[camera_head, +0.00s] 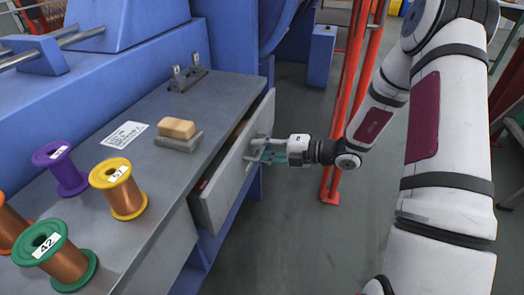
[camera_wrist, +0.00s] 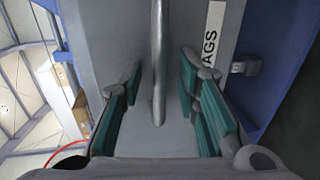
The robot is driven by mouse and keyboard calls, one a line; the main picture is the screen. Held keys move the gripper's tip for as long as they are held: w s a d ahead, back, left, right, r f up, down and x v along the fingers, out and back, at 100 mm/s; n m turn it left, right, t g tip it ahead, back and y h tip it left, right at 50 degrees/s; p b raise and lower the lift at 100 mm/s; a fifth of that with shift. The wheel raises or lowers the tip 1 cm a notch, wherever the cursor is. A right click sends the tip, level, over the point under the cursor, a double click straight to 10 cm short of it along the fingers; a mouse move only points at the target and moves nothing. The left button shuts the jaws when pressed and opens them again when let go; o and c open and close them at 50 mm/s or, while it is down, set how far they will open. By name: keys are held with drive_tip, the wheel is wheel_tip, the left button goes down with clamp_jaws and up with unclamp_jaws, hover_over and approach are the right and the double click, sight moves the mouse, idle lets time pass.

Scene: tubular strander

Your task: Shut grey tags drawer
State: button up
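The grey drawer (camera_head: 222,192) stands partly open under the grey bench top, and a strip of its inside shows. Its front (camera_wrist: 115,35) fills the middle of the wrist view, with a white label (camera_wrist: 211,35) on which "AGS" can be read. A bar handle (camera_wrist: 157,60) runs across this front. My gripper (camera_head: 262,150) is at the drawer front, near its far half. In the wrist view its teal-padded fingers (camera_wrist: 162,88) are spread, one on each side of the handle, with gaps between. Whether anything touches the drawer front cannot be told.
On the bench top (camera_head: 150,95) stand several wire spools, among them a purple one (camera_head: 61,169) and a yellow one (camera_head: 119,188), and a tan block (camera_head: 177,128) on a grey holder. A red post frame (camera_head: 352,90) stands behind my arm. Floor (camera_head: 285,235) right of the drawer is clear.

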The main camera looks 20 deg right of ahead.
sight(249, 146)
clamp_jaws()
drive_tip(key=shift+r+p+x, duration=0.2)
drive_tip(key=shift+p+x, duration=0.3)
drive_tip(key=shift+x, duration=0.55)
drive_tip(key=shift+r+p+x, duration=0.25)
drive_tip(key=shift+p+x, duration=0.2)
drive_tip(key=shift+x, duration=0.6)
unclamp_jaws()
drive_tip(key=shift+a, duration=0.2)
drive_tip(key=shift+d, duration=0.1)
drive_tip(key=v, duration=1.2)
